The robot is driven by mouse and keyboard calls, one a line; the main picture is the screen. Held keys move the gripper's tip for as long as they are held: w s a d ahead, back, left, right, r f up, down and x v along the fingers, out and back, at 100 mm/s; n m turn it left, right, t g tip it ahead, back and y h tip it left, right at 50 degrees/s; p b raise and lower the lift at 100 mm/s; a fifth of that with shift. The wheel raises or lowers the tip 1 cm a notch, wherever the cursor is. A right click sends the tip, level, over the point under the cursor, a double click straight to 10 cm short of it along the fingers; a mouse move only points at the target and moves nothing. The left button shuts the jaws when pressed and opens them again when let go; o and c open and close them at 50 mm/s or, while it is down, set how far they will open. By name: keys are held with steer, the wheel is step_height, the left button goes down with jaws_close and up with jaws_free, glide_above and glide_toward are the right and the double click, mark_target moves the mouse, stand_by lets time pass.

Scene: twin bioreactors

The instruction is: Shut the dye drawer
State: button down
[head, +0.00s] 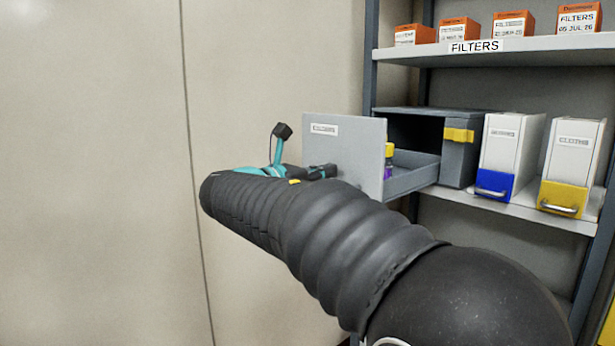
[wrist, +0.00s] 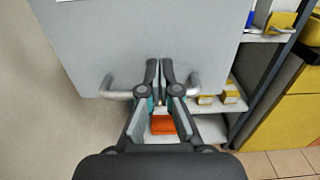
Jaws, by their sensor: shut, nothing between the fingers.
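The dye drawer (head: 348,145) is pulled out of its grey cabinet (head: 457,158). Its grey front panel bears a small white label, too small to read. A small bottle (head: 389,152) with a yellow cap and purple body stands inside the drawer. My gripper (head: 328,171) is in front of the panel's lower part. In the wrist view my gripper (wrist: 160,68) is shut and empty, its fingertips at the panel (wrist: 160,30) between the two ends of a metal handle (wrist: 118,93). I cannot tell whether the tips touch. My arm hides the panel's bottom edge in the head view.
White binders with a blue (head: 494,187) and a yellow (head: 562,198) base stand right of the cabinet on the same shelf. Orange boxes (head: 510,23) sit on the shelf above, labelled FILTERS. A plain wall (head: 90,170) is at the left.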

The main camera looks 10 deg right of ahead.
steer(key=shift+x, duration=1.35)
